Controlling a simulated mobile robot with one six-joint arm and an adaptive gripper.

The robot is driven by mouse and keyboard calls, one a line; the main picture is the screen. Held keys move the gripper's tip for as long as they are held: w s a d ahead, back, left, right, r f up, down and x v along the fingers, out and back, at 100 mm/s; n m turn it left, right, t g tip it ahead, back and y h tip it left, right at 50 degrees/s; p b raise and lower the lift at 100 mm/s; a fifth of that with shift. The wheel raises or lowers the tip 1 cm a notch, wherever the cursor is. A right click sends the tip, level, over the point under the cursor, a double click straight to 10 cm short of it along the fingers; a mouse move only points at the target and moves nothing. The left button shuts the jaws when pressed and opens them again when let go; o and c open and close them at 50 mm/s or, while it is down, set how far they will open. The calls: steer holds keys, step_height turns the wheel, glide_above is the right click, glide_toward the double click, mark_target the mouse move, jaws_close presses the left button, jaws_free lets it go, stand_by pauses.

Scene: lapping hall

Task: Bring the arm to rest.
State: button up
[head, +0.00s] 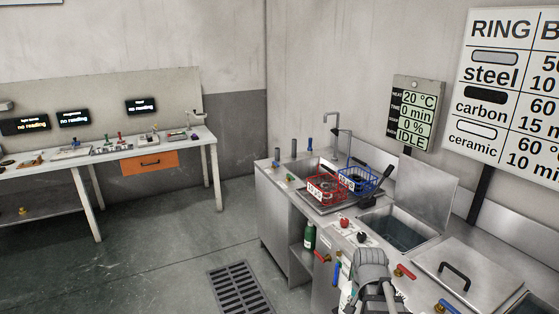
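A grey part of my arm rises from the bottom edge in the head view, in front of the steel wash counter (272,205). The arm looks folded close to me. I cannot make out the gripper's fingers, and nothing shows as held. The part of the arm below the picture is hidden.
A red wire basket (326,190) and a blue wire basket (357,180) stand on the counter near the sink. An open tank (398,232) and a lidded tank (480,268) lie right. A bench (70,160) stands left. The floor between holds a drain grate (240,287).

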steer(key=s+a+n, duration=0.3)
steer(key=a+n, duration=0.3)
steer(key=n, duration=0.1)
steer(key=shift+f+b, duration=0.35)
steer(key=shift+f, duration=0.1)
steer(key=shift+s, duration=0.1)
stand_by(0.9)
